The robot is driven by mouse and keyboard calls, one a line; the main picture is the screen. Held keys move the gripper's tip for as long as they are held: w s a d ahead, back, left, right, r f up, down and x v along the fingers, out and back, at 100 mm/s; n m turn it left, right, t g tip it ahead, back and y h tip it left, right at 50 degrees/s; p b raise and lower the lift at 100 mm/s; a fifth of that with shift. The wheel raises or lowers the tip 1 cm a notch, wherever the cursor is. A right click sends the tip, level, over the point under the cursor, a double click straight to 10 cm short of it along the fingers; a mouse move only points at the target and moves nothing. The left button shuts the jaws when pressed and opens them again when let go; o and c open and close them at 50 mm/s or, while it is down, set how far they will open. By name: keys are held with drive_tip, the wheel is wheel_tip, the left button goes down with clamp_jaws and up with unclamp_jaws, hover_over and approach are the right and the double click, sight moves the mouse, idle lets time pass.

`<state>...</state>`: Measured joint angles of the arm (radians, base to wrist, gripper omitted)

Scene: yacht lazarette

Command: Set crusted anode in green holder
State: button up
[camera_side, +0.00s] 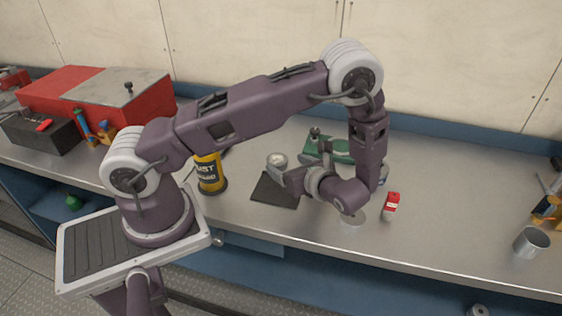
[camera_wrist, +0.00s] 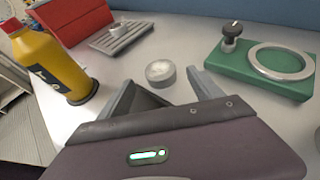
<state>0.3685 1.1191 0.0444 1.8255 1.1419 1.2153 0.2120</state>
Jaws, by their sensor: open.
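The crusted anode (camera_wrist: 160,73) is a short grey puck with a pale, rough top. It stands on the bench just beyond my fingertips in the wrist view, and it also shows in the side view (camera_side: 277,159). The green holder (camera_wrist: 258,77) lies to its right, a flat green block with a pale ring and a dark-knobbed post. It is partly hidden by my arm in the side view (camera_side: 343,146). My gripper (camera_wrist: 165,88) is open and empty, its fingers spread on the near side of the anode.
A yellow bottle (camera_wrist: 47,65) stands left of the anode. A grey slatted tray (camera_wrist: 122,38) and a red object (camera_wrist: 75,18) lie behind. A dark mat (camera_side: 275,191), a small red-and-white box (camera_side: 391,206) and a metal cup (camera_side: 531,242) are on the bench. The bench's right side has free room.

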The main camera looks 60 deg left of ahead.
drive_tip(key=v, duration=0.6)
drive_tip(key=shift+d+r, duration=0.2)
drive_tip(key=shift+d, duration=0.1)
drive_tip(key=s+d+r+n+t+h, duration=0.2)
drive_tip(key=s+r+n+h, duration=0.4)
drive_tip(key=r, duration=0.5)
drive_tip(key=s+d+r+n+t+h, duration=0.3)
drive_tip(key=s+r+n+h, duration=0.4)
drive_tip(key=s+r+n, duration=0.4)
drive_tip(key=shift+s+d+n, duration=0.15)
drive_tip(key=shift+d+n, duration=0.25)
drive_tip(key=shift+d, duration=0.5)
drive_tip(key=shift+s+d+r+t, duration=0.1)
drive_tip(key=shift+s+d+t, duration=0.1)
drive_tip(key=shift+t, duration=0.1)
drive_tip(key=c, duration=0.3)
drive_tip(key=shift+w, duration=0.1)
drive_tip(key=shift+c, duration=0.2)
